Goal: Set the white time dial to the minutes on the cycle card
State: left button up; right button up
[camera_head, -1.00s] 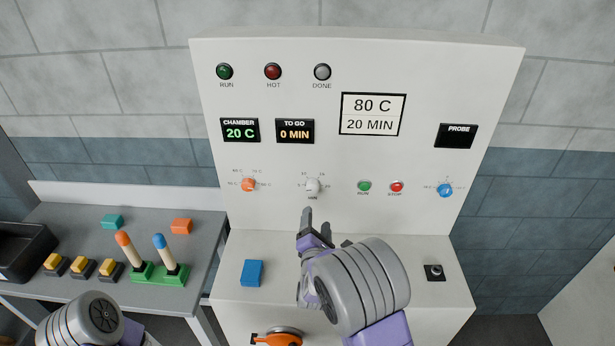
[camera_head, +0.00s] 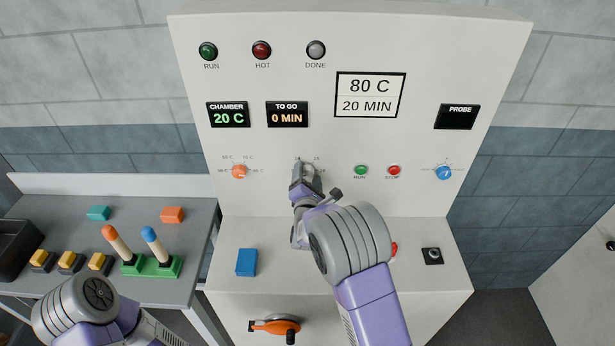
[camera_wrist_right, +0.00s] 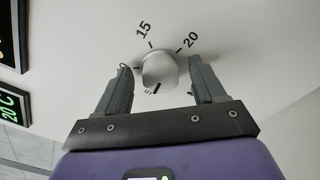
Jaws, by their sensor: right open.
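The cycle card (camera_head: 370,94) on the panel reads 80 C and 20 MIN. The white time dial (camera_wrist_right: 160,70) shows in the right wrist view, with the marks 15 and 20 above it on the panel. My right gripper (camera_head: 306,172) is at the dial and hides most of it in the head view. In the right wrist view its open fingers stand one on each side of the dial, with gaps visible.
The orange dial (camera_head: 239,172) is left of the time dial. The green run button (camera_head: 361,171), red stop button (camera_head: 394,171) and blue dial (camera_head: 444,173) are to the right. The TO GO display (camera_head: 287,114) reads 0 MIN. A blue block (camera_head: 246,262) lies on the ledge below.

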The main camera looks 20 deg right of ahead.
jog(key=c, duration=1)
jog(key=shift+c, duration=0.2)
